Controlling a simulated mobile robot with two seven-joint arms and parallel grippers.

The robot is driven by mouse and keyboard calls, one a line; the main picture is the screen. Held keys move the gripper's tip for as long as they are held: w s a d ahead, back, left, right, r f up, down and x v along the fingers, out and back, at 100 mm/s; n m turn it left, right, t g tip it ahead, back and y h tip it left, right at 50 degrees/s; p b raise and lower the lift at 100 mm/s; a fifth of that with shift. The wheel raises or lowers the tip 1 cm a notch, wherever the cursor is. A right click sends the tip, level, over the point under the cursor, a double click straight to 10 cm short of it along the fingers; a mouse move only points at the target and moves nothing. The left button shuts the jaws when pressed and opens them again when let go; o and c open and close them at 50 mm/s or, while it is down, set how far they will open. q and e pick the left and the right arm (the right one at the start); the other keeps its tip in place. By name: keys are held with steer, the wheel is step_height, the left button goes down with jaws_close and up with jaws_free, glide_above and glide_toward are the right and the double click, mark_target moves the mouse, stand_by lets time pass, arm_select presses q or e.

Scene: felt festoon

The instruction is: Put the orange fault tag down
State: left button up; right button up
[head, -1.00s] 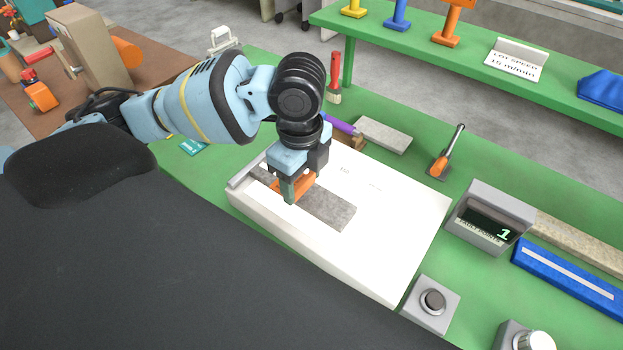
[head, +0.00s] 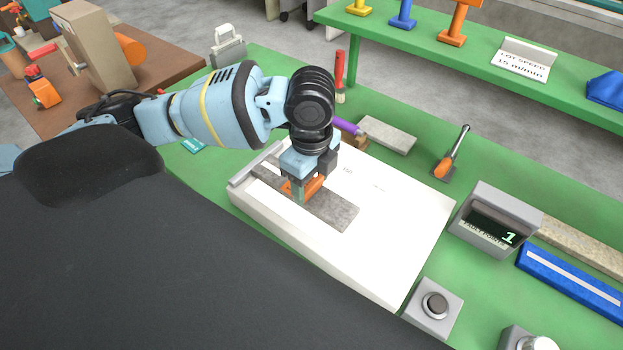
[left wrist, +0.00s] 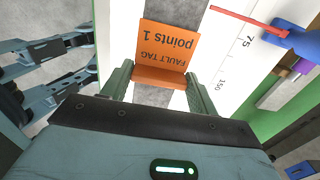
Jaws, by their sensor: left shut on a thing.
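The orange fault tag (left wrist: 165,52) is a bent piece with "FAULT TAG points 1" printed on its upright face; it also shows in the head view (head: 313,186). My left gripper (left wrist: 160,84) is shut on its lower part, one finger on each side. In the head view, my left gripper (head: 301,194) points down over the grey felt strip (head: 338,212) on the white board (head: 385,235). Whether the tag touches the felt cannot be told. My right gripper is not seen.
Beside the board are a grey block (head: 387,134), an orange-handled tool (head: 449,158), a counter display reading 1 (head: 495,222) and a button box (head: 434,305). A purple-handled tool (head: 347,126) lies just behind my gripper. The board's right part is clear.

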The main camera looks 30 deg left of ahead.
mark_target(311, 183)
arm_select(q)
steer(key=shift+f, duration=0.1)
steer(key=o, duration=0.9)
steer(key=shift+o, duration=0.2)
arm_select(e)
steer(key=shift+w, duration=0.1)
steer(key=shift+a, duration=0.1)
arm_select(q)
step_height(311, 183, up, 12)
steer(key=p, duration=0.1)
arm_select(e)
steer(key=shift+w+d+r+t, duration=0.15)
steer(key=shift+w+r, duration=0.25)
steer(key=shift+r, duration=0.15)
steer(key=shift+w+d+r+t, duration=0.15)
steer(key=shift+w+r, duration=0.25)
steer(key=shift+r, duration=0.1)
